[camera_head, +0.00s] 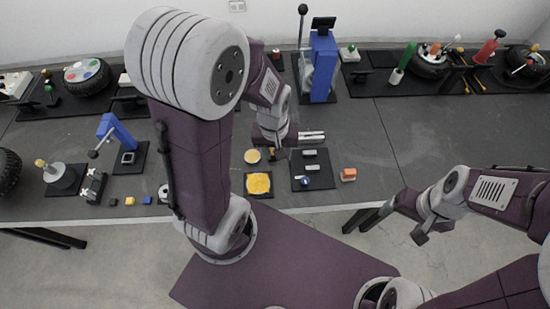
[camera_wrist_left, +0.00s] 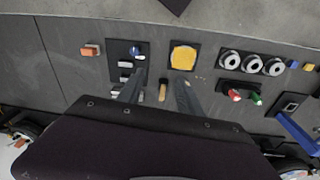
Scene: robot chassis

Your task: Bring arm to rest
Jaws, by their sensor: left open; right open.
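My left gripper (camera_head: 282,150) hangs over the middle of the dark table, near its front half. My arm partly hides it in the head view. In the left wrist view its two fingers (camera_wrist_left: 160,84) are apart, with a small tan piece (camera_wrist_left: 162,92) seen between them; I cannot tell how far below it lies. My right gripper (camera_head: 432,226) is open and empty, off the table's front edge at the right, above the floor.
Near the left gripper are a yellow pad (camera_head: 258,183), a black mat with small metal parts (camera_head: 326,183) and an orange block (camera_head: 348,174). A blue press (camera_head: 322,62) stands behind. A smaller blue press (camera_head: 118,130) stands left. The table's right middle (camera_head: 370,130) is clear.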

